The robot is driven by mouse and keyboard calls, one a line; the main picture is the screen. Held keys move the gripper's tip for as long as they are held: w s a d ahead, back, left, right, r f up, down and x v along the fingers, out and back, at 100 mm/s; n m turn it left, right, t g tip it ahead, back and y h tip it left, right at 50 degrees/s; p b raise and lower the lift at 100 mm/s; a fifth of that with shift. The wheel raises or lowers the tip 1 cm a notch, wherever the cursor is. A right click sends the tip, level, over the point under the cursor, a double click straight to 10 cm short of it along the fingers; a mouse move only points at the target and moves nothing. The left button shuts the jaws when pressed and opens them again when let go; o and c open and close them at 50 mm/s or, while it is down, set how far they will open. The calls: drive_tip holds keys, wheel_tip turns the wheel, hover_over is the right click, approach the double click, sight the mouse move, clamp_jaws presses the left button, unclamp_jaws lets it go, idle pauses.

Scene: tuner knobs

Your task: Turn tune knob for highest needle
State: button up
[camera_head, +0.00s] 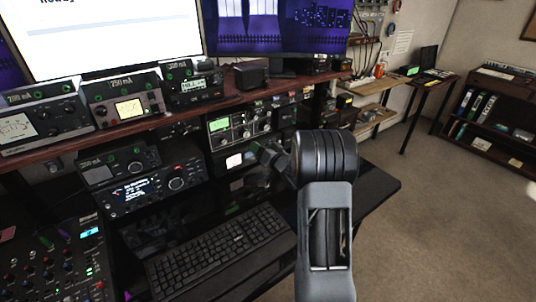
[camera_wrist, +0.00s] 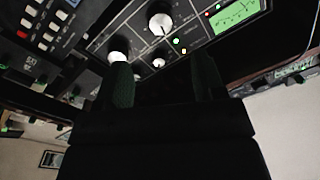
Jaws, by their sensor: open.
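The tuner (camera_head: 238,127) is a grey-faced unit on the shelf below the red-brown desk top, with a lit green meter (camera_head: 219,125) at its left. In the wrist view the tuner is tilted and close, with its green meter (camera_wrist: 236,14) at top right. It shows a large pale knob (camera_wrist: 160,23), a bright knob (camera_wrist: 118,57) and a smaller knob (camera_wrist: 158,62). The needle's reading is too small to tell. My gripper (camera_head: 262,152) is open in front of the tuner's lower part. In the wrist view its two dark fingers (camera_wrist: 163,70) are apart, with nothing held; contact cannot be told.
A keyboard (camera_head: 215,245) lies on the black lower desk, with a mixer (camera_head: 60,265) at its left. A transceiver (camera_head: 150,188) stands left of the tuner. Several meter boxes (camera_head: 125,100) stand on the upper shelf below monitors. Open floor lies to the right.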

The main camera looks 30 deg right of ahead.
drive_tip(key=shift+s+d, duration=0.15)
drive_tip(key=shift+s, duration=0.85)
drive_tip(key=shift+s+d, duration=0.15)
drive_tip(key=shift+s, duration=0.8)
